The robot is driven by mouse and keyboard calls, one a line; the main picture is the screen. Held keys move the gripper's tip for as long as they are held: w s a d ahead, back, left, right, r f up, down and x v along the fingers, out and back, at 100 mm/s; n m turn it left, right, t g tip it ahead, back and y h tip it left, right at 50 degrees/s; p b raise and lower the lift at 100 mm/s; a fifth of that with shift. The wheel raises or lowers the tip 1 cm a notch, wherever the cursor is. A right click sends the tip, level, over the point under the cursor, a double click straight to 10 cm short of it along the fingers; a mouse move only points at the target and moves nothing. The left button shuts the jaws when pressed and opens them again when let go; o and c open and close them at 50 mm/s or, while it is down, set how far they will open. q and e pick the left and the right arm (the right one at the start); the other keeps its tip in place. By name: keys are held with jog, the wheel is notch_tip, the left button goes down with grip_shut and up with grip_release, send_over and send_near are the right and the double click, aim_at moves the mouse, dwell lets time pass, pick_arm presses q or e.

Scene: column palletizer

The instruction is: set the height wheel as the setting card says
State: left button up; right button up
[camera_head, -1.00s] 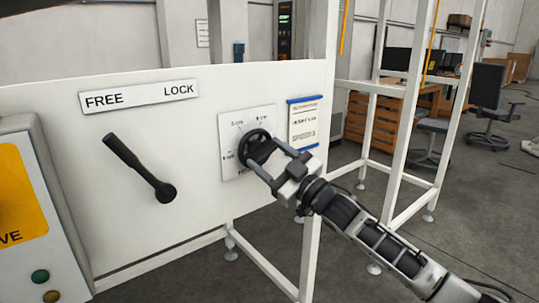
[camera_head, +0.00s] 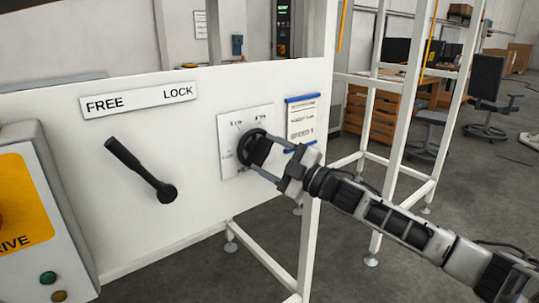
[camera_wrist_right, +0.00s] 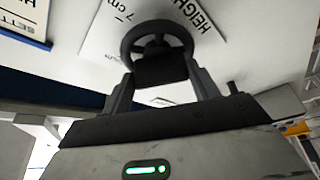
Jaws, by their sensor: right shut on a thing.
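The black height wheel (camera_head: 247,146) sits on a white scale plate (camera_head: 234,169) on the white panel. My right gripper (camera_head: 259,155) is shut on the wheel, its two fingers on either side. The wrist view shows the wheel (camera_wrist_right: 158,40) between the fingers, with "HEIGHT" and "7 cm" printed on the plate (camera_wrist_right: 104,35). The setting card (camera_head: 303,119), white with blue edges, is right of the plate; its text is too small to read. Part of it shows in the wrist view (camera_wrist_right: 26,20). My left gripper is not in view.
A black lever (camera_head: 142,170) stands left of the wheel, its handle pointing up and left, below a "FREE / LOCK" sign (camera_head: 139,99). A control box (camera_head: 30,200) with a yellow plate and buttons is at far left. White frame posts (camera_head: 318,150) stand close behind my right arm.

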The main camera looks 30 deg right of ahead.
jog(key=o, duration=1)
jog(key=shift+s+d+f, duration=0.15)
jog(key=shift+s+f, duration=0.1)
jog(key=shift+s, duration=0.1)
jog(key=v, duration=1.5)
jog(key=shift+r+b, duration=0.2)
jog(key=shift+b, duration=0.2)
